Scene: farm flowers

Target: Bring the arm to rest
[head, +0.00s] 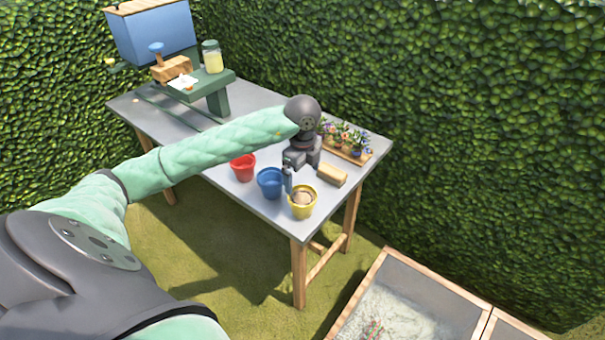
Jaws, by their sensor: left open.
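My left arm reaches in from the left, across the grey-topped table (229,205). My left gripper (287,186) points down at the end of it, open, above or beside the blue pot (268,181) and the yellow pot (302,208). I cannot tell whether its fingers touch either pot. The yellow pot holds something tan. A red pot (242,167) stands to the left of the blue one. My right gripper is not in view.
A tan block (332,175) and a wooden tray (358,159) of small potted flowers lie right of the gripper. A green stand (216,82) with a jar (212,57) stands at the back left. A wood-framed bed (372,266) lies at the lower right. Tall hedges enclose the place.

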